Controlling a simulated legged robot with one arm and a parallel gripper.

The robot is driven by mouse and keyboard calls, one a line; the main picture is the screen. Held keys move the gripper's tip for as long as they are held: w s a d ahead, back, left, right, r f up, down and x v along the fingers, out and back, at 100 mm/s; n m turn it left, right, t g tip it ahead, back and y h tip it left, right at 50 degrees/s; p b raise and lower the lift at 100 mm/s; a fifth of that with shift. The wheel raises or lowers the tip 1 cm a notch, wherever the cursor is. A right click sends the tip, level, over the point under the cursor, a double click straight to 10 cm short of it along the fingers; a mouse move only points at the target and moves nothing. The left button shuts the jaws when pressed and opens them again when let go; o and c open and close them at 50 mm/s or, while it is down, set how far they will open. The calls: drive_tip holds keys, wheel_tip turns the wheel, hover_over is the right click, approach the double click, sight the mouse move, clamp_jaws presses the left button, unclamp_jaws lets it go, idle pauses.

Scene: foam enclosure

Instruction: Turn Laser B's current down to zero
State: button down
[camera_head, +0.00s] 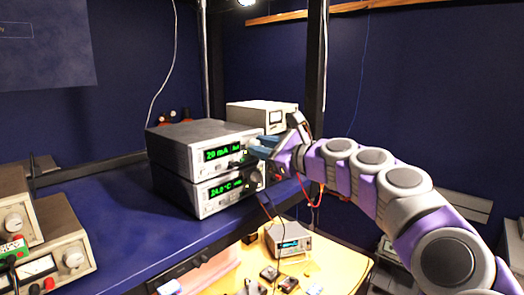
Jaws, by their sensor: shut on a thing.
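Two stacked grey instruments stand on a blue bench (105,210). The upper unit (190,133) shows a green reading of about 20 mA. The lower unit (213,207) shows about 24.0 °C. My gripper (262,147), with blue fingers on a purple and grey arm, reaches in from the right. It is shut at the right end of the upper unit's front panel, on the current knob, which the fingers hide. I cannot read a Laser B label on either unit.
Another grey instrument (262,115) stands behind the stack. More bench instruments (55,240) sit at the left edge. A lower yellow table (335,268) holds a small metered box (288,241) and several small parts. A dark post (317,60) rises behind my arm.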

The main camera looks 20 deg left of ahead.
drive_tip(key=n+b, duration=0.4)
drive_tip(key=n, duration=0.6)
drive_tip(key=n+b, duration=0.4)
drive_tip(key=n, duration=0.6)
drive_tip(key=n+b, duration=0.3)
drive_tip(key=n, duration=0.8)
drive_tip(key=shift+d+f+t+b, duration=0.15)
drive_tip(key=shift+f+t+b, duration=0.1)
drive_tip(key=shift+t+b, duration=0.15)
drive_tip(key=shift+r, duration=0.1)
